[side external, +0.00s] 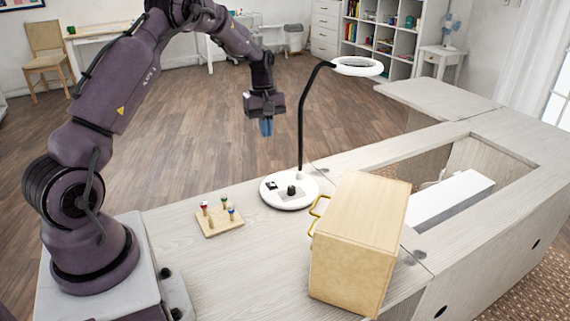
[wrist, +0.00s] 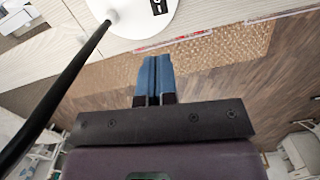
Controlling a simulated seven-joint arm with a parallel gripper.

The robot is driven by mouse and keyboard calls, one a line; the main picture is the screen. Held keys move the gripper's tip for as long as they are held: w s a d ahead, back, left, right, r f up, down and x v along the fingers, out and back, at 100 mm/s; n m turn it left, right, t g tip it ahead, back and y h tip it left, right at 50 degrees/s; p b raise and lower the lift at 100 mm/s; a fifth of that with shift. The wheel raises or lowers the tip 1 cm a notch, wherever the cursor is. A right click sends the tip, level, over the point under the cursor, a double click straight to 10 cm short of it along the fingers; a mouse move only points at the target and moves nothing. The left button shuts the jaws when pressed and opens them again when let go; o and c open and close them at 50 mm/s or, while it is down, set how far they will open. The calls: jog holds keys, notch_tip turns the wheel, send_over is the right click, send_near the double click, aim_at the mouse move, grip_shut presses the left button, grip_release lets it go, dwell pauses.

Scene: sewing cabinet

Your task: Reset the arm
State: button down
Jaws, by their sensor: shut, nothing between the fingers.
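My gripper (side external: 266,128) hangs in the air beyond the far edge of the table, pointing down, left of the lamp's black stem. Its blue fingers are together with nothing between them. In the wrist view the gripper (wrist: 154,62) shows its two fingers side by side, closed, with the floor and a patterned rug behind them. The arm reaches over from the left in the side view.
A ring lamp with a white base (side external: 289,190) stands on the table (side external: 190,260), its stem close to my gripper. A small wooden peg board (side external: 220,222) lies left of it. A wooden box (side external: 355,250) with a yellow handle stands right, before an opening holding a white object (side external: 450,198).

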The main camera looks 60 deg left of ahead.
jog(key=s+d+r+m+t, duration=0.2)
jog(key=s+d+r+m, duration=0.6)
jog(key=d, duration=0.5)
jog(key=s+d+r+m+t+y, duration=0.1)
jog(key=s+d+r+m+t, duration=0.2)
jog(key=s+d+r+m, duration=0.5)
jog(key=s+d+r, duration=0.2)
jog(key=s+d, duration=0.3)
jog(key=shift+s+r+m+t, duration=0.2)
jog(key=shift+r+m+t, duration=0.1)
jog(key=shift+d, duration=0.1)
dwell(0.3)
